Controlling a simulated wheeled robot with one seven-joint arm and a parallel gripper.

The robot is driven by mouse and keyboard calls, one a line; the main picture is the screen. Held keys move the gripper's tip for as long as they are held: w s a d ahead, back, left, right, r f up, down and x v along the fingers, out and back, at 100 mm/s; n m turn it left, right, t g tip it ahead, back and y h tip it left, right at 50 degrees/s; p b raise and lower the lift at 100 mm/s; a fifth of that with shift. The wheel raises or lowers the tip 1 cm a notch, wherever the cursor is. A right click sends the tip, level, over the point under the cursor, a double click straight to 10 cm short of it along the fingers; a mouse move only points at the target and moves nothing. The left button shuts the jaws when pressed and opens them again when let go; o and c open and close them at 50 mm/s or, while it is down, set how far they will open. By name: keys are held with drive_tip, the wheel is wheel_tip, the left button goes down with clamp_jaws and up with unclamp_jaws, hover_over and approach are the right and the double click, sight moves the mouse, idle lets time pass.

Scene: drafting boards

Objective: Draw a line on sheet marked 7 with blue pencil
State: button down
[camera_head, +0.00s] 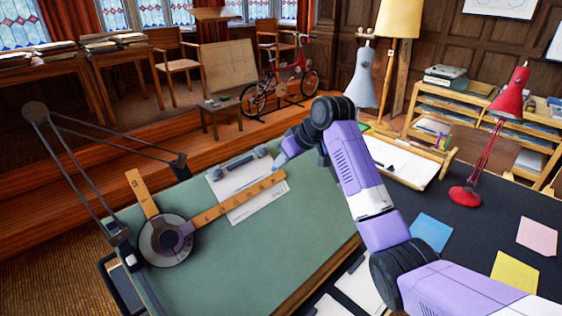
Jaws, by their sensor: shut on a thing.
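A white sheet (226,185) lies on the green drafting board (215,275), partly covered by a wooden ruler; I cannot read any number on it. A second white sheet (397,157) lies on a tilted board farther back, and its marking is also too small to read. My gripper (281,162) is above the far right part of the first sheet, pointing down and left. It is shut on a slim thing with a small light-blue tip, which looks like the blue pencil (277,168). Most of the pencil is hidden, and I cannot tell if the tip touches the sheet.
A drafting machine with a round head (168,240) and two wooden rulers (228,207) lies over the board. A grey roller-like object (240,160) rests at the sheet's top. A red lamp (467,195) and coloured papers (515,272) are on the dark table at right.

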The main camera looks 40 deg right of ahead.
drive_tip(key=shift+s+r, duration=0.1)
drive_tip(key=shift+r, duration=0.05)
drive_tip(key=shift+w+r+v, duration=0.1)
drive_tip(key=shift+w+v, duration=0.05)
drive_tip(key=shift+v, duration=0.95)
drive_tip(key=shift+w+r+v, duration=0.15)
drive_tip(key=shift+v, duration=0.9)
drive_tip(key=shift+w+r+v, duration=0.1)
drive_tip(key=shift+w+v, duration=0.05)
drive_tip(key=shift+v, duration=0.95)
drive_tip(key=shift+s+r, duration=0.2)
drive_tip(key=shift+r, duration=0.1)
